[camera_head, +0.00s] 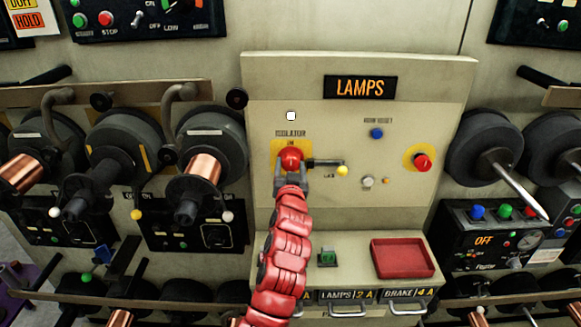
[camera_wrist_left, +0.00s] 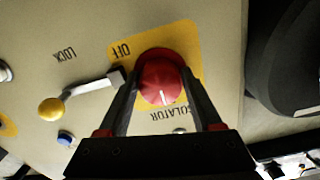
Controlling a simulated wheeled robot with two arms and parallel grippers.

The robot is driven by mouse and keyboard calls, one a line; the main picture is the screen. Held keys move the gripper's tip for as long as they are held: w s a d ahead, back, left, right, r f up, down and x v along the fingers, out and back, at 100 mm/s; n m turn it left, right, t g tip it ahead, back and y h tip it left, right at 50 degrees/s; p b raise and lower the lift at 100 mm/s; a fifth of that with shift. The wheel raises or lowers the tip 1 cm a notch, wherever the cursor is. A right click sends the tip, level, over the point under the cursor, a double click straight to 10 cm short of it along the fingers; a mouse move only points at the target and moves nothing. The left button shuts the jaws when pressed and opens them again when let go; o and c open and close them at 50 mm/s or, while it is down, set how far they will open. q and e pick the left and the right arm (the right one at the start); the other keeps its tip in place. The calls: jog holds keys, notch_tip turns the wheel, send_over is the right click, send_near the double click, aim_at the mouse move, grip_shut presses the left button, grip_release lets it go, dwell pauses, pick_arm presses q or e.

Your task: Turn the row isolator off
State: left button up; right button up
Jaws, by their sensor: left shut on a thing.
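The isolator is a red round knob (camera_head: 291,158) on a yellow plate, on the beige LAMPS panel (camera_head: 420,120). In the left wrist view, which shows the panel upside down, the knob (camera_wrist_left: 162,80) has a white mark pointing toward the ISOLATOR lettering, away from OFF. My left gripper (camera_head: 290,176) is shut on the knob, one finger on each side; its fingers also show in the left wrist view (camera_wrist_left: 165,100). A lock lever with a yellow ball (camera_head: 342,170) lies beside the knob, sideways; the ball also shows in the left wrist view (camera_wrist_left: 51,108).
A blue button (camera_head: 377,133), a red button (camera_head: 423,162) and a silver knob (camera_head: 368,181) sit right of the isolator. A white square light (camera_head: 291,116) is above it. A red tray (camera_head: 402,258) is on the ledge below. Dark spools flank the panel.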

pick_arm(q)
jog(key=shift+m, duration=0.3)
jog(key=m, duration=0.3)
jog(key=m+p, duration=0.1)
jog(key=m, duration=0.3)
jog(key=shift+a+r, duration=0.1)
jog(key=shift+r, duration=0.05)
jog(key=m+p, duration=0.1)
jog(key=m, duration=0.1)
jog(key=shift+m, duration=0.4)
jog(key=m+p, duration=0.2)
jog(key=m, duration=0.1)
jog(key=shift+r+m, duration=0.2)
jog(key=shift+m, duration=0.1)
jog(key=shift+f+m+p, duration=0.1)
jog(key=shift+m+p, duration=1.1)
jog(key=shift+m, duration=0.8)
jog(key=shift+a, duration=0.1)
jog(key=o, duration=1.4)
jog(key=shift+c, duration=0.2)
